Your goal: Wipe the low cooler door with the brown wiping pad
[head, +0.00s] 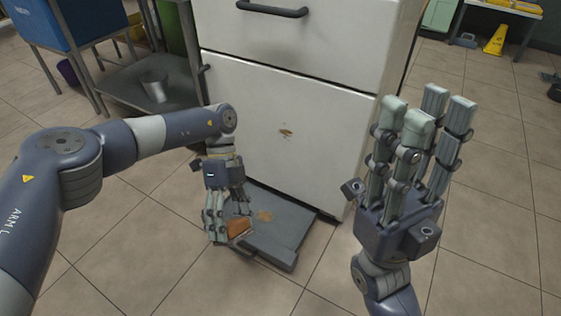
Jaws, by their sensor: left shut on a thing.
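The low cooler door (300,130) is the white lower front panel of the cooler. A small brown stain (286,132) shows near its middle. My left gripper (222,228) points down in front of the door's lower left part. It is shut on the brown wiping pad (239,229), which is partly hidden by the fingers. The pad is low over a grey flat platform at the door's foot; I cannot tell whether it touches it. My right gripper (425,125) is raised at the right with its fingers pointing up and spread, and it appears empty.
The grey platform (283,222) lies on the floor below the door and has a brownish mark. A metal rack (125,85) with a metal cup (154,88) stands at the left. A yellow floor sign (496,40) is far right. Tiled floor is clear at the right.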

